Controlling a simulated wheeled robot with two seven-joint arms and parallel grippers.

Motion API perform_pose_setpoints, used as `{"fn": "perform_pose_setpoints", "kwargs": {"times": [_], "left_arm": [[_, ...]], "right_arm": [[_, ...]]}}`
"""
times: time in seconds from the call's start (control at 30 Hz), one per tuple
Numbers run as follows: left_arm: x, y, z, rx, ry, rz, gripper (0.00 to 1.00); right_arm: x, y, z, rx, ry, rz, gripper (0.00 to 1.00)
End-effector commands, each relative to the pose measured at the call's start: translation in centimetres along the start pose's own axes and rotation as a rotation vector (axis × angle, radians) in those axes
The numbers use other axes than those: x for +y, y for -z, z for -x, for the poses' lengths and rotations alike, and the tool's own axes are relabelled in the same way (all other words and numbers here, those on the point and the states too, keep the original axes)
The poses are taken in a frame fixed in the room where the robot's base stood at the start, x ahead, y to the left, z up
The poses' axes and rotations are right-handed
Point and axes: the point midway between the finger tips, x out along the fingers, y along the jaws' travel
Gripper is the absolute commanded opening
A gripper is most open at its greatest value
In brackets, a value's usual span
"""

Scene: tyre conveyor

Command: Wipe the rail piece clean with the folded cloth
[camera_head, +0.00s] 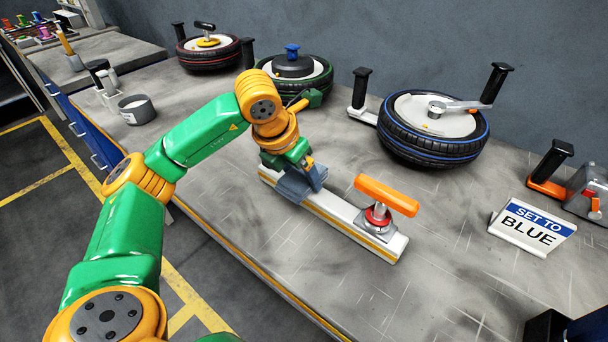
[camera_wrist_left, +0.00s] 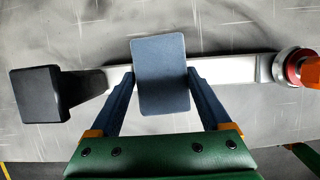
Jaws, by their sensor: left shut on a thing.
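The rail piece (camera_head: 340,215) is a long pale bar with a yellow stripe along its side, lying on the grey bench. An orange handle (camera_head: 386,195) on a red-collared post stands at its right end. The folded cloth (camera_head: 292,187) is a blue-grey pad over the rail's left part; it also shows in the left wrist view (camera_wrist_left: 161,75), lying across the rail. My left gripper (camera_head: 309,176) is shut on the cloth, its fingers on either side in the wrist view. I cannot tell whether the cloth presses on the rail. My right gripper is out of view.
A "SET TO BLUE" sign (camera_head: 532,226) stands right. A grey pot (camera_head: 137,109) sits left.

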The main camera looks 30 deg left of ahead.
Motion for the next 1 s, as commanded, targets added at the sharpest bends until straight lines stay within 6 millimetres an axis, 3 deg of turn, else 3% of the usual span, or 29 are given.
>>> {"fn": "perform_pose_setpoints", "kwargs": {"times": [0.2,1.0], "left_arm": [[0.7,0.0,0.0,0.001,0.0,0.001,0.15],[-2.4,0.0,0.0,0.001,0.001,-0.001,0.15]], "right_arm": [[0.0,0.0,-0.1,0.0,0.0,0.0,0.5],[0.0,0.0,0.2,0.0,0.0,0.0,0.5]]}}
